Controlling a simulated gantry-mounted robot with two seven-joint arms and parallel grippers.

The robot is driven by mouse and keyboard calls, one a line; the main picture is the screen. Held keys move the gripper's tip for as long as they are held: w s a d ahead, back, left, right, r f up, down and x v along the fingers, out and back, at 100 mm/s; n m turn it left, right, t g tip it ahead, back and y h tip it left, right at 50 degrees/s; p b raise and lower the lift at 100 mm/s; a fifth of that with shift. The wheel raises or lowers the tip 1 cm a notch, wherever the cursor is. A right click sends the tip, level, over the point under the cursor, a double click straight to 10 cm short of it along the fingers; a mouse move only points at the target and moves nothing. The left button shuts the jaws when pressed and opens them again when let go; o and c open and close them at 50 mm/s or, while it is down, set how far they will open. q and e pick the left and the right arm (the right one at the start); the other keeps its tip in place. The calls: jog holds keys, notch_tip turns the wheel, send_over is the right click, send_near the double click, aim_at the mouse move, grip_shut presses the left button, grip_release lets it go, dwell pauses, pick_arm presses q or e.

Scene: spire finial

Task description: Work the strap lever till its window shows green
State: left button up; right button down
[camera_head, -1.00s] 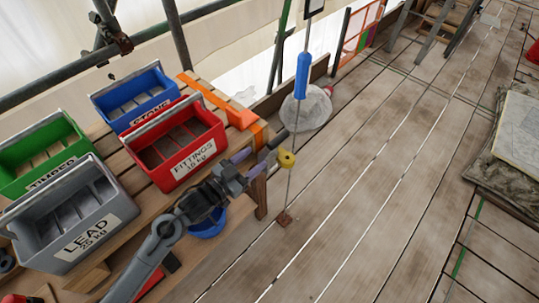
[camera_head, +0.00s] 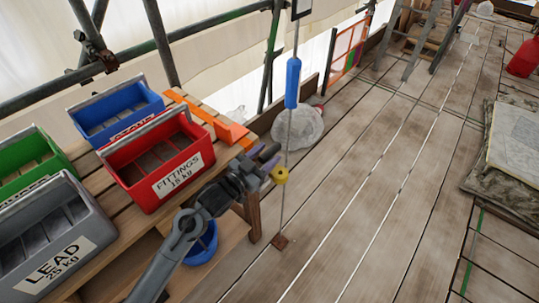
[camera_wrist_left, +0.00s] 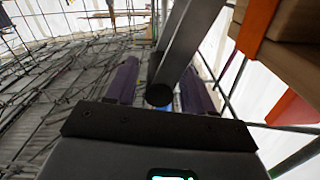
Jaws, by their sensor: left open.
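My left gripper (camera_head: 272,160) is open beyond the near right end of the bench, by the orange strap (camera_head: 232,132). Its purple fingers also show in the left wrist view (camera_wrist_left: 158,82). There a grey bar (camera_wrist_left: 186,45) with a dark round end comes down between the fingers. It looks like the strap lever, with a gap to each finger. I cannot make out the lever clearly in the head view, and its window is not visible. The orange strap also shows at the right of the wrist view (camera_wrist_left: 256,25). My right gripper is not in view.
A thin upright line with a blue sleeve (camera_head: 293,83) and a yellow piece (camera_head: 280,174) stands close by the left gripper. Red (camera_head: 160,165), blue (camera_head: 118,110), green (camera_head: 30,160) and grey (camera_head: 60,245) bins crowd the bench.

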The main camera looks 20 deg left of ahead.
pick_arm(q)
jog(key=shift+x, duration=0.9)
grip_shut()
